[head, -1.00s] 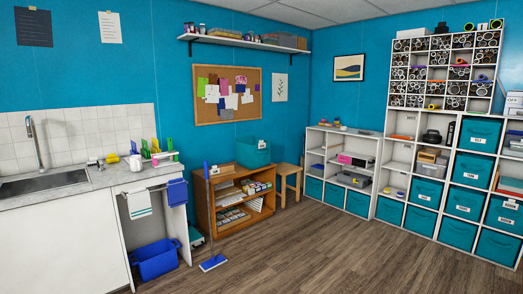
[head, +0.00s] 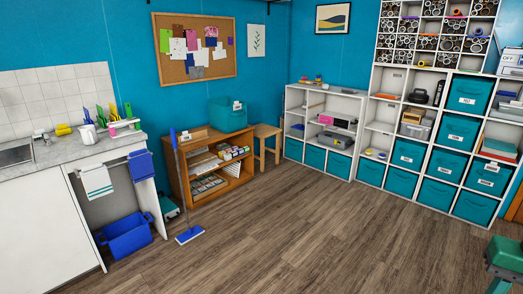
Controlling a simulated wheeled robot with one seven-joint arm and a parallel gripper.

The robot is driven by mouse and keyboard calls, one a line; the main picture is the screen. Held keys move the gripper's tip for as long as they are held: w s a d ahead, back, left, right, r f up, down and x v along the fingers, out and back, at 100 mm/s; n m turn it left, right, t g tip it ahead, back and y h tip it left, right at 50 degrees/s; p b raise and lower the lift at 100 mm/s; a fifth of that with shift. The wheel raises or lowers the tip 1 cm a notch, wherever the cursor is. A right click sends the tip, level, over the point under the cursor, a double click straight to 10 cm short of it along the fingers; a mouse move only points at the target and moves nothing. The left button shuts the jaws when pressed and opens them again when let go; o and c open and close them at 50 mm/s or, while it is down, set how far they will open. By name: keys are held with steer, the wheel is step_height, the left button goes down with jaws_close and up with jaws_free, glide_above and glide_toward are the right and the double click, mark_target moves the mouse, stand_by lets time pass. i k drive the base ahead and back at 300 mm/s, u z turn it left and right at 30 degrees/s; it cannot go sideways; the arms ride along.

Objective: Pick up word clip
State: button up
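I cannot make out with certainty a word clip in the head view. Small white tags with dark marks sit on the fronts of the teal bins, such as the bin (head: 469,91) on the right-hand shelves. A teal basket (head: 227,118) on the wooden shelf unit (head: 184,178) also has a small white tag at its rim. The marks are too small to read. My gripper is not in view.
A counter (head: 60,155) with a sink is at left, a blue bucket (head: 127,238) below it. A blue mop (head: 189,235) stands before the wooden shelf. White cubby shelves (head: 372,145) line the right. A green object (head: 506,256) is cut off at lower right. The middle floor is clear.

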mark_target(236, 106)
steer(key=u, duration=0.15)
steer(key=i, duration=1.55)
steer(key=u, duration=0.3)
steer(key=i, duration=2.9)
steer(key=z, duration=0.35)
steer(key=i, duration=1.75)
steer(key=z, duration=0.1)
